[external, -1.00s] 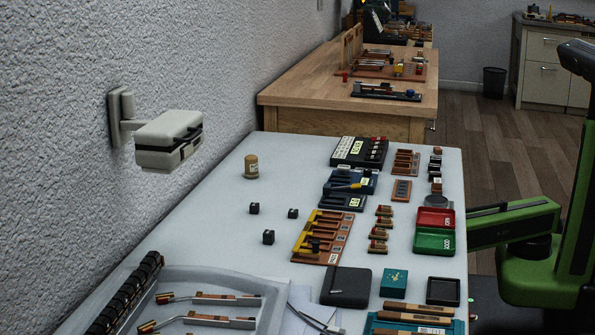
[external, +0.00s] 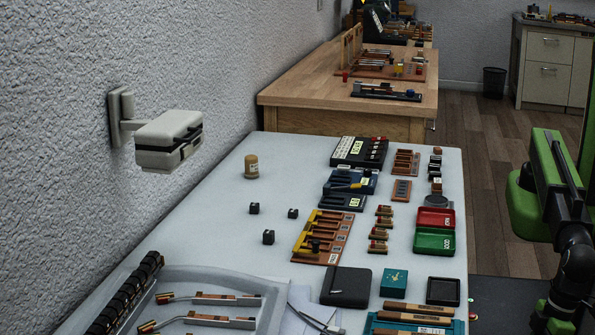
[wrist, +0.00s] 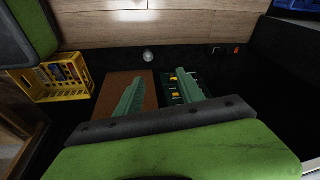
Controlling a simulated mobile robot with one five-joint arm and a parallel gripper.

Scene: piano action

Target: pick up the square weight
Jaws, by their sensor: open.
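Several small dark blocks stand at the right side of the white table (external: 225,225) in the external view, one of them a block (external: 435,163) in a column by the board edge. Three black cubes (external: 268,237) stand apart at the table's middle left. I cannot tell which is the square weight. My gripper (wrist: 161,75) shows in the wrist view with its two green fingers apart and nothing between them. It points at a dark surface away from the white table. In the external view only my arm shows at the right edge, clear of the table.
A red tray (external: 435,218) and a green tray (external: 434,241) lie near the table's right edge. A dark case (external: 346,287) lies at the front. In the wrist view, a yellow crate (wrist: 55,78) and a brown board (wrist: 112,88) lie by the fingers.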

